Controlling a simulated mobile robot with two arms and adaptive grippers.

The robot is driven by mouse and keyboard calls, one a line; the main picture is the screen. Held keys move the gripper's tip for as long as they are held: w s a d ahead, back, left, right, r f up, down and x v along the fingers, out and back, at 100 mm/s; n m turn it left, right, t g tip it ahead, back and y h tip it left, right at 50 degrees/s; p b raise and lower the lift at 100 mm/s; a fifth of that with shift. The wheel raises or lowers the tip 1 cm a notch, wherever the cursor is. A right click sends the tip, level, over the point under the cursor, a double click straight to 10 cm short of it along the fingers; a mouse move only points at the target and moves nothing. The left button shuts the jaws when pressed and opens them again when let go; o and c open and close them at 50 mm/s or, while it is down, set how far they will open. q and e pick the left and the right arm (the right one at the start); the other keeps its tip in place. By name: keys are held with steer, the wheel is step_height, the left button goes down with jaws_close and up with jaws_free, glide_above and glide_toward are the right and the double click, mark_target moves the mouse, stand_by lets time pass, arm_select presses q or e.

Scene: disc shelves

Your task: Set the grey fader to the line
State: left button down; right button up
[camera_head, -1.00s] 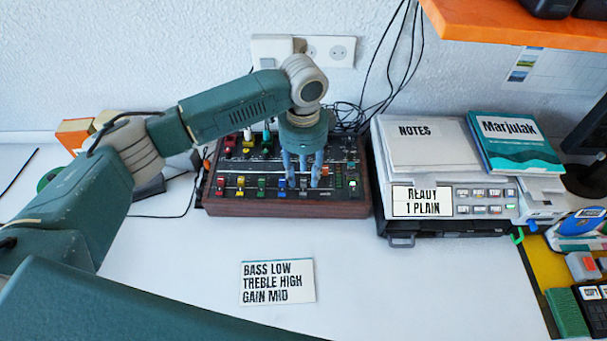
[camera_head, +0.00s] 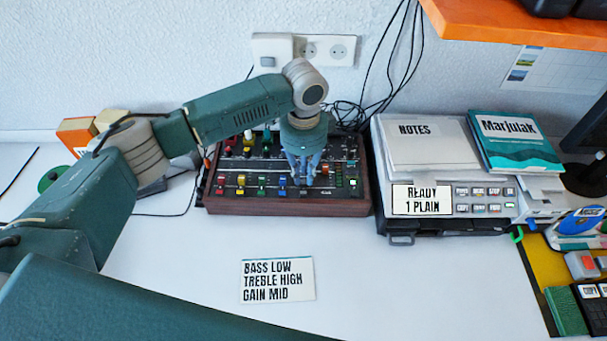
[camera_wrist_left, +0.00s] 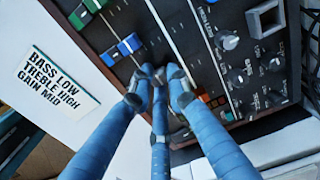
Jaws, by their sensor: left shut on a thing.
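The mixer console (camera_head: 250,206), dark with wooden sides, stands at the back of the desk in the head view. Its panel (camera_wrist_left: 183,33) fills the upper middle of the left wrist view. My left gripper (camera_head: 303,182) points down over its front fader row, right of the blue fader cap (camera_head: 284,182). Its three blue fingers (camera_wrist_left: 160,78) are drawn together at the panel and shut on the grey fader, whose cap is mostly hidden between the grey fingertips. I cannot make out the target line. My right gripper is not in view.
Other coloured fader caps, such as a yellow one (camera_head: 240,182), stand close to the left. A card reading "BASS LOW TREBLE HIGH GAIN MID" (camera_head: 278,281) lies in front. A printer (camera_head: 470,200) stands to the right. The front desk is mostly clear.

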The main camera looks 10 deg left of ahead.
arm_select(q)
steer(key=w, duration=0.3)
steer(key=shift+w+a, duration=0.15)
steer(key=shift+a, duration=0.15)
steer(key=c, duration=1.7)
jaws_free()
steer(key=shift+o, duration=0.3)
steer(key=shift+r, duration=0.15)
step_height(320, 180, up, 12)
steer(key=shift+s+f, duration=0.2)
